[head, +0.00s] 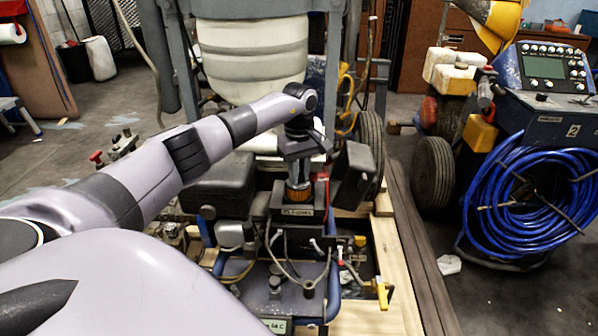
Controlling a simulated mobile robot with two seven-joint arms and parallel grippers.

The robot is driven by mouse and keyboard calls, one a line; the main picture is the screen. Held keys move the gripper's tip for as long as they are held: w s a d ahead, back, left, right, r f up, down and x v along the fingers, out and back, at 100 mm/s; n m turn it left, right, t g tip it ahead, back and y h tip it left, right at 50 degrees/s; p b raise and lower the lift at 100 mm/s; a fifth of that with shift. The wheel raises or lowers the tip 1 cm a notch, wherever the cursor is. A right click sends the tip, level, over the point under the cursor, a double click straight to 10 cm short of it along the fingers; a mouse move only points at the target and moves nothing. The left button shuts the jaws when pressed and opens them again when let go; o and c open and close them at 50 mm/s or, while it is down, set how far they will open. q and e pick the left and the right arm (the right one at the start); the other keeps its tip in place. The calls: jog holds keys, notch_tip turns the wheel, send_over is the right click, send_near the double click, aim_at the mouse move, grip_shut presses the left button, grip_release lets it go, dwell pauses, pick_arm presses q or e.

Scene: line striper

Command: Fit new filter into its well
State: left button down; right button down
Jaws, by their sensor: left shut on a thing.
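My left arm reaches in from the left, and its gripper (300,168) points down over the middle of the line striper. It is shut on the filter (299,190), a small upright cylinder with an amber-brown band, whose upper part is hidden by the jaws. Directly below is a dark block with a white label (298,211), which seems to hold the well. The filter's lower end meets the top of this block in the picture. The well's opening is hidden, so I cannot tell how deep the filter sits. My right gripper is not in view.
Black housings flank the filter, one at the left (217,183) and one at the right (353,172). Hoses and a yellow-handled valve (382,292) lie in front. A white tank (250,60) stands behind. A blue hose coil (540,195) hangs on a machine at the right.

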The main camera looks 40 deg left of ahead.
pick_arm(q)
jog(key=shift+f, duration=0.6)
jog(key=c, duration=0.6)
grip_release()
jog(key=shift+r, duration=0.2)
jog(key=shift+r+p, duration=2.8)
jog(key=shift+r, duration=0.65)
jog(key=shift+f, duration=0.1)
